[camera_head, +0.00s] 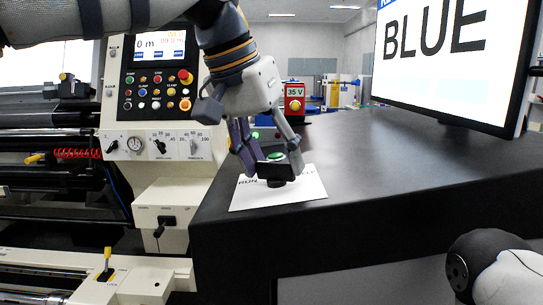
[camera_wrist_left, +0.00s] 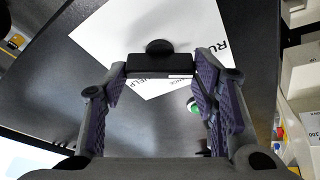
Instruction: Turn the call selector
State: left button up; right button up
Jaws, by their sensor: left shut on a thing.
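The call selector, a black bar handle with a round black part beside it (camera_head: 277,182), is over a white card (camera_head: 305,190) on the dark desk. In the left wrist view the selector's bar (camera_wrist_left: 160,66) lies crosswise between the two purple-padded fingers. My left gripper (camera_head: 268,160) reaches down from above and is shut on the bar. The card's lettering is partly covered; "RU" and "HELP" show in the left wrist view. My right gripper is out of view; only part of my right arm shows at the lower right.
A green button (camera_wrist_left: 193,105) is close by the fingers. A large monitor (camera_head: 445,60) reading "BLUE" stands on the right of the desk. A machine control panel (camera_head: 158,90) is at left. A red and yellow "35 V" box (camera_head: 295,100) stands behind.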

pick_arm(q)
jog(key=m, duration=0.3)
jog(key=shift+g+h, duration=0.3)
jog(key=shift+h, duration=0.1)
jog(key=m, duration=0.3)
jog(key=shift+w+f+g+h, duration=0.1)
jog(key=shift+g+h, duration=0.2)
jog(key=shift+g, duration=0.1)
jog(key=m, duration=0.3)
jog(key=shift+g+b, duration=0.4)
jog(key=shift+m+g, duration=0.4)
jog(key=shift+m, duration=0.9)
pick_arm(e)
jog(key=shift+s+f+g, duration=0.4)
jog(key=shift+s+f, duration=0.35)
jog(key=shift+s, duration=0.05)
pick_arm(q)
jog(key=o, duration=1.2)
jog(key=shift+c, duration=0.2)
